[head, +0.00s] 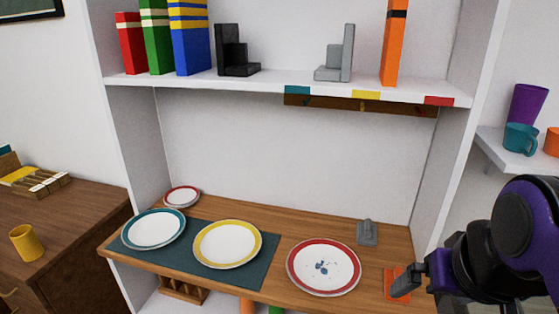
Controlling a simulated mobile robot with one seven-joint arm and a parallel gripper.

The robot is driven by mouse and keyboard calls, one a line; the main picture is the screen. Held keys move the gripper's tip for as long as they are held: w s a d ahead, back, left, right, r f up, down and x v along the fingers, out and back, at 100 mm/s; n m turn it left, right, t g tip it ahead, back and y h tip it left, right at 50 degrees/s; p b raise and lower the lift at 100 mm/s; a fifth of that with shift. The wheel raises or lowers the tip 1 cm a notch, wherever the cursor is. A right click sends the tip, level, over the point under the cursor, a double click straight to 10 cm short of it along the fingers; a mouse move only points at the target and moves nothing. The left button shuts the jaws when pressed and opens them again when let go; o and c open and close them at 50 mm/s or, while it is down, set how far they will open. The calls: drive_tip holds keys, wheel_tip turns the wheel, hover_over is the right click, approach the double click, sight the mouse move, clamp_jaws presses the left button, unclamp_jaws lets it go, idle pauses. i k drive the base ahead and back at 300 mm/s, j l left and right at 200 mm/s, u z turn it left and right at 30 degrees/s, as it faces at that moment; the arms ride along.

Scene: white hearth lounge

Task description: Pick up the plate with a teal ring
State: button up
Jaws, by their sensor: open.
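The plate with a teal ring (154,229) is white and lies on the left end of a dark teal mat (256,275) on the wooden shelf board. My gripper (408,284) is at the lower right, far to the right of that plate and apart from it. It is open, and nothing shows between its fingers. Part of the gripper is hidden behind my arm.
A yellow-ringed plate (228,244) lies beside the teal one on the mat. A grey object (367,233) stands farther right. An upper shelf (270,88) overhangs.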

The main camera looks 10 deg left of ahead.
sight(155, 229)
drive_tip(key=j+u, duration=0.3)
drive_tip(key=u, duration=0.15)
drive_tip(key=j+u, duration=0.3)
drive_tip(key=u, duration=0.15)
drive_tip(key=i+j+u, duration=0.15)
drive_tip(key=u, duration=0.3)
drive_tip(key=j, duration=0.1)
